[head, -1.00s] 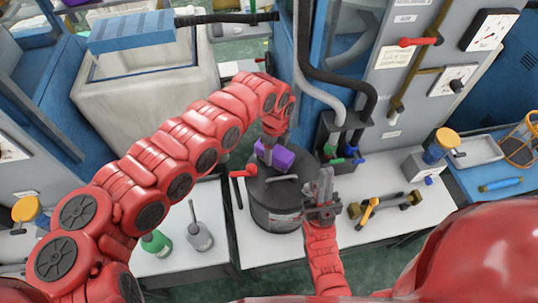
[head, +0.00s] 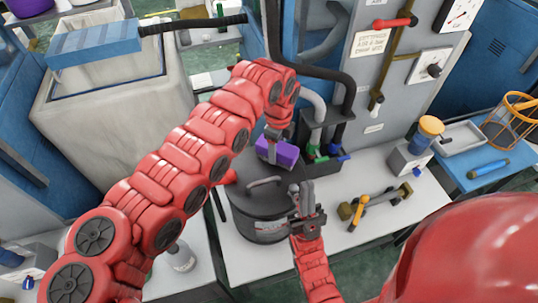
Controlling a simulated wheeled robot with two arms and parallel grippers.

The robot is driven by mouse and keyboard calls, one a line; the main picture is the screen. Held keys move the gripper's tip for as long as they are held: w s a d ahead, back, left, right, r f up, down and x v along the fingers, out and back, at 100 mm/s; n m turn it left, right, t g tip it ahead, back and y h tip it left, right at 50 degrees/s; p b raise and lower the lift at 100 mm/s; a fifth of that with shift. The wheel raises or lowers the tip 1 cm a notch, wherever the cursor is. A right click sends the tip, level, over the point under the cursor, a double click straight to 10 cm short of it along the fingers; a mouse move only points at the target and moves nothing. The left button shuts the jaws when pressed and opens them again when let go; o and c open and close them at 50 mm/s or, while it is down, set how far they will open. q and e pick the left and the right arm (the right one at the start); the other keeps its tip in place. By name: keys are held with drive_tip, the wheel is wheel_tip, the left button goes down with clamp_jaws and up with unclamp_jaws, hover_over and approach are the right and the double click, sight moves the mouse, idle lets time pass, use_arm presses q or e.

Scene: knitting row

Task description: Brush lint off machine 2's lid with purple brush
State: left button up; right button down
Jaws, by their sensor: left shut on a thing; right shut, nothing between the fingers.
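The purple brush (head: 284,152) is held in my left gripper (head: 271,136), which is shut on it. It is at the far side of a dark round pot-like body (head: 257,222) whose lid (head: 250,196) has a curved handle (head: 263,182). I cannot tell whether the brush touches the lid. My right gripper (head: 302,194) is shut and empty, in front of the lid's right edge. No lint can be made out on the lid, and no machine number is readable.
A black holder with hoses and coloured valves (head: 318,150) stands behind. A blue tray table (head: 480,165) is at far right. White tabletop (head: 340,230) is partly clear.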

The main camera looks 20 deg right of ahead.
use_arm(q)
drive_tip(key=shift+d+r, duration=0.1)
drive_tip(key=shift+d, duration=0.2)
drive_tip(key=shift+r+p, duration=0.35)
drive_tip(key=shift+r, duration=2.65)
drive_tip(key=shift+r, duration=1.6)
drive_tip(key=shift+w+a+f, duration=0.1)
